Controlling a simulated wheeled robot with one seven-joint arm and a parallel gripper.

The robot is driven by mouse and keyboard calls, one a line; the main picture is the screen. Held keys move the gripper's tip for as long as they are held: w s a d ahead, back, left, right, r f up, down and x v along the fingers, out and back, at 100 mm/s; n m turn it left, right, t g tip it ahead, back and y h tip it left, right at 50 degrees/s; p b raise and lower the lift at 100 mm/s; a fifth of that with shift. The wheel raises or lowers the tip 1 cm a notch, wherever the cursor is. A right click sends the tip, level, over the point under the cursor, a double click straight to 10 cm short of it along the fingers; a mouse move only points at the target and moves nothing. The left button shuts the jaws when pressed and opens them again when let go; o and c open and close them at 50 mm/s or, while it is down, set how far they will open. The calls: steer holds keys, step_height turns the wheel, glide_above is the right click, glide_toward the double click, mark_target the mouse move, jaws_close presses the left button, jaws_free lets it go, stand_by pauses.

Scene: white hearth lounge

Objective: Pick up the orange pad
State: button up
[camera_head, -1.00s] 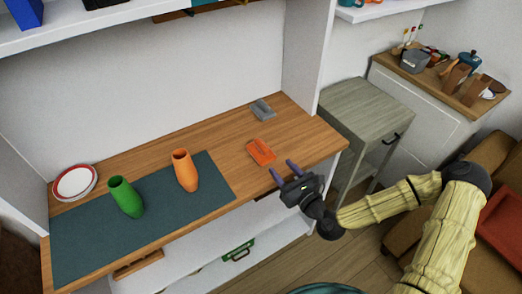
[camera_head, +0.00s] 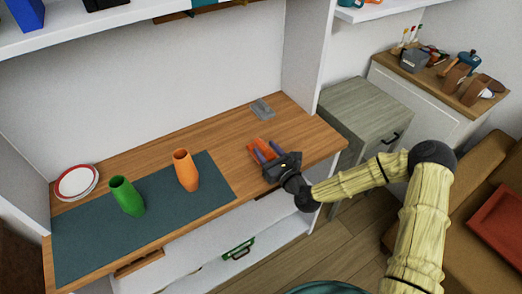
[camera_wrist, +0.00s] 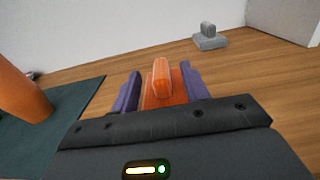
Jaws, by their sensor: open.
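The orange pad (camera_head: 254,149) lies on the wooden desk, right of the dark mat. It is a flat orange piece with a raised handle on top, as the wrist view shows (camera_wrist: 162,78). My gripper (camera_head: 265,152) is open at the pad, coming from the desk's front edge. In the wrist view its two purple fingers (camera_wrist: 159,90) stand on either side of the pad's handle, with gaps between. The near part of the pad is hidden behind my gripper body.
A grey pad (camera_head: 262,108) of similar shape sits farther back on the desk. An orange vase (camera_head: 186,171) and a green vase (camera_head: 127,196) stand on the dark mat (camera_head: 90,239). A red-rimmed plate (camera_head: 76,182) lies at the left. The back wall bounds the desk.

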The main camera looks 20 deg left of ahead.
mark_target(261, 143)
steer(key=x, duration=0.3)
steer(key=shift+w+a, duration=0.25)
steer(key=shift+a, duration=0.05)
steer(key=shift+c, duration=0.4)
jaws_close()
